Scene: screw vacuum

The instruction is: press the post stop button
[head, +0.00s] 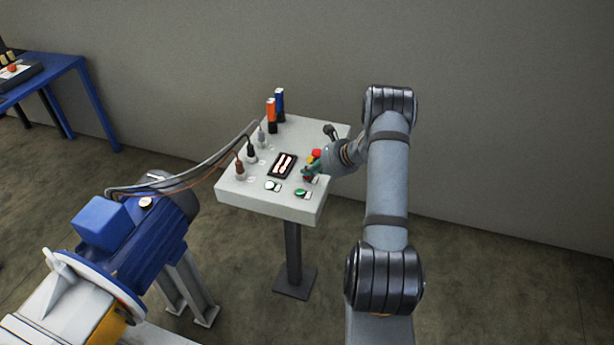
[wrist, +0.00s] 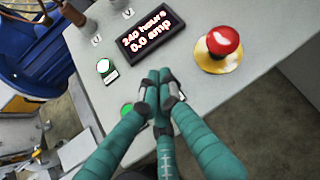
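The post's control panel (head: 240,197) is a pale box on a dark pole. A red mushroom button (wrist: 223,42) on a yellow base sits on the panel, right of the display in the wrist view. It also shows in the head view (head: 316,153), partly behind my gripper.
A lit display (wrist: 151,34), a pale green-rimmed button (wrist: 104,66) and a green button (wrist: 127,109), partly covered by a finger, are on the panel. Cables plug in at its left. A blue motor (head: 135,240) stands front left. Open floor lies right.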

